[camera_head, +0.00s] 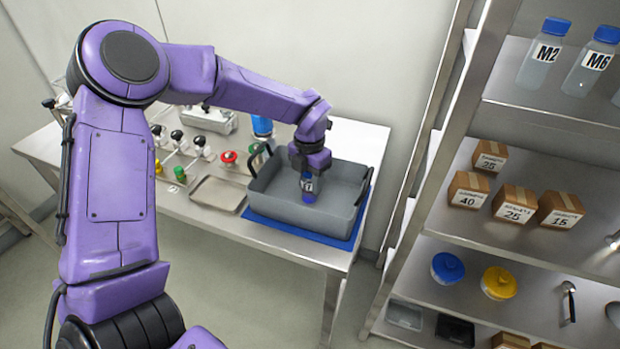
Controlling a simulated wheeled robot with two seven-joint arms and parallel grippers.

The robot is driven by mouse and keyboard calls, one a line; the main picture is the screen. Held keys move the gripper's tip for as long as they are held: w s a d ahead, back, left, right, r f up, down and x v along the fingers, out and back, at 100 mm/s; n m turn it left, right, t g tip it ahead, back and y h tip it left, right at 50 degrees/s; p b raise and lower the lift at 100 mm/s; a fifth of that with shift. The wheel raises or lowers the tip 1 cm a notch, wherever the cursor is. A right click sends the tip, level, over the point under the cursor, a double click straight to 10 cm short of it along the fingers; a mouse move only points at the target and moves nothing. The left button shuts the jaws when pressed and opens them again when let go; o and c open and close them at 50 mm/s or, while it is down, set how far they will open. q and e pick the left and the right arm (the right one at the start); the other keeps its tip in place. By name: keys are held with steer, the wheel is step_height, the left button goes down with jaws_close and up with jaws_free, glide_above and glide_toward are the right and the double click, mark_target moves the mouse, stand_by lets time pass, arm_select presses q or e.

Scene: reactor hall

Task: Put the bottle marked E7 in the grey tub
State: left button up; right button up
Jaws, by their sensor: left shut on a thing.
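My left gripper (308,163) is shut on a small bottle (308,187) with a white label and holds it upright. The label's dark mark is too small to read for sure. The bottle is inside the outline of the grey tub (277,214). I cannot tell whether its base touches the tub floor. The gripper hides the bottle's top. The grey tub has dark handles and stands on a blue mat (300,234) on the steel table. My right gripper is not in view.
A shallow steel tray (218,194) lies left of the tub, near valves with red, green and yellow parts. A blue-topped container (262,126) stands behind. At right, a steel rack holds bottles M2 (542,58) and M6 (592,62), cardboard boxes (515,206) and blue and yellow lidded containers.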

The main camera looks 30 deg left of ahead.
arm_select(q)
steer(key=shift+f, duration=0.15)
steer(key=o, duration=1.1)
steer(key=shift+r, duration=0.6)
step_height(320, 180, up, 11)
steer(key=shift+r+b, duration=0.1)
steer(key=shift+b, duration=0.9)
